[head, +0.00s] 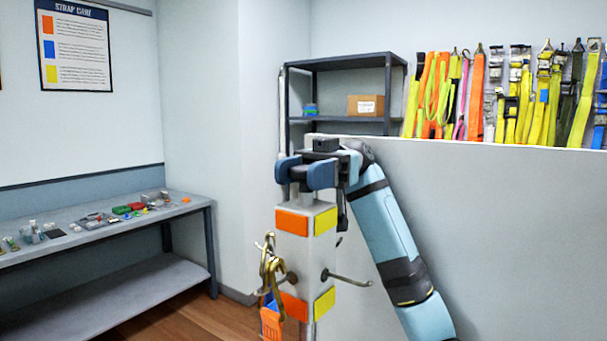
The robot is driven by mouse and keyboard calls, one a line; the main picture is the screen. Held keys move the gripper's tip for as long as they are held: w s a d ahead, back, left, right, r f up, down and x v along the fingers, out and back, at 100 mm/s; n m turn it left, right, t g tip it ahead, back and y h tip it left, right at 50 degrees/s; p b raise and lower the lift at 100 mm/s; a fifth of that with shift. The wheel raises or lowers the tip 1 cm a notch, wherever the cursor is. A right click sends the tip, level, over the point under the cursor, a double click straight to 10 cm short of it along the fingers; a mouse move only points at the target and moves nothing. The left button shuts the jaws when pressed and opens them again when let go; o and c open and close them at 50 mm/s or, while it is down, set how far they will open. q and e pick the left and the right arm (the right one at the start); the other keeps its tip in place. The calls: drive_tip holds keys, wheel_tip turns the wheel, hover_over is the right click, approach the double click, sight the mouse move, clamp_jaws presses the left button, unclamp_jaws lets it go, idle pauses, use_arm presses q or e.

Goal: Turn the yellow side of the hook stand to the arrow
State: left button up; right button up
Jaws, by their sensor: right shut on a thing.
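The hook stand (308,252) is a pale upright square post with coloured patches. Its orange patches (292,223) are on the face at the left, and its yellow patches (326,221) are on the face at the right. Brass-coloured hardware and an orange strap end (271,322) hang from a hook on the orange side. A bare hook (347,279) sticks out to the right from the yellow side. My right gripper (304,188) points down at the top of the stand and is shut on it there; its fingers partly hide the grip. I see no arrow. My left gripper is not in view.
A pale partition (500,230) stands behind my right arm. A grey bench (120,225) with small parts is at the left. A dark shelf (340,62) holds a cardboard box (366,105). Colourful straps (478,95) hang at the back right. The stand's foot is out of frame.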

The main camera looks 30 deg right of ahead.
idle(0.4)
drive_tip(key=o, duration=1.2)
drive_tip(key=shift+o, duration=0.2)
wheel_tip(320, 180, up, 20)
drive_tip(key=shift+p, duration=0.4)
